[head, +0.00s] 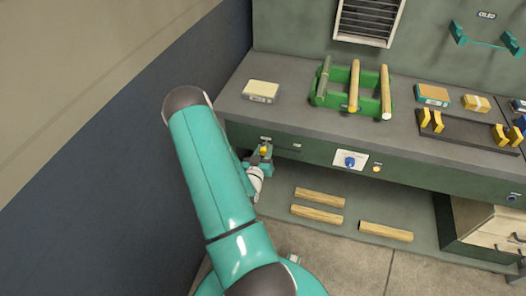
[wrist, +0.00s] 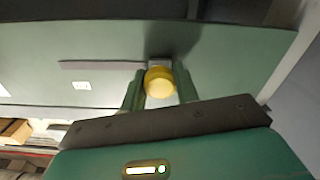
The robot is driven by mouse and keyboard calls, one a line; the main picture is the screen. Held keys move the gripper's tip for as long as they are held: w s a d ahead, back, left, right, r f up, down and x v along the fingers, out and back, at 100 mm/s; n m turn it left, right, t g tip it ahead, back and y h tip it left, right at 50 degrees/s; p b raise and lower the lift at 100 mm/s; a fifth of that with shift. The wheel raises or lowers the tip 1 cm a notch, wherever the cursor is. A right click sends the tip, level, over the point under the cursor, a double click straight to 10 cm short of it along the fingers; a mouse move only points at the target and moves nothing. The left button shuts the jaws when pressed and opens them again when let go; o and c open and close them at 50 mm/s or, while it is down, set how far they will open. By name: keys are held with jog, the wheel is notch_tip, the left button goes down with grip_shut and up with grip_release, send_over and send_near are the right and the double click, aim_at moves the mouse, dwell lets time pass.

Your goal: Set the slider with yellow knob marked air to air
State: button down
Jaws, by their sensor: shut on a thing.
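The slider's yellow knob (wrist: 160,83) shows in the wrist view, at the green bench front. My gripper (wrist: 160,92) is shut on it, one finger on each side. In the head view the yellow knob (head: 264,150) is small, at the left end of the bench front, with my gripper (head: 262,160) around it and my teal arm in front to the left. A grey slot (wrist: 100,66) runs left from the knob in the wrist view. A small white label (wrist: 82,86) sits below the slot; its print is too small to read.
A blue knob on a white plate (head: 350,160) is right along the bench front. The bench top (head: 290,110) holds a green rack (head: 328,102) with wooden rods. Wooden pieces (head: 318,214) lie on the lower shelf. A dark wall stands close on the left.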

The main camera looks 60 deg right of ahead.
aim_at(298, 151)
jog(key=s, duration=0.4)
jog(key=s+d, duration=0.1)
jog(key=s, duration=0.3)
jog(key=s+d, duration=0.1)
jog(key=s, duration=0.3)
jog(key=shift+s, duration=0.1)
jog(key=c, duration=1.1)
grip_release()
jog(key=shift+o, duration=0.2)
jog(key=shift+a, duration=0.55)
jog(key=s+a, duration=0.2)
jog(key=a, duration=1)
jog(key=shift+a, duration=0.35)
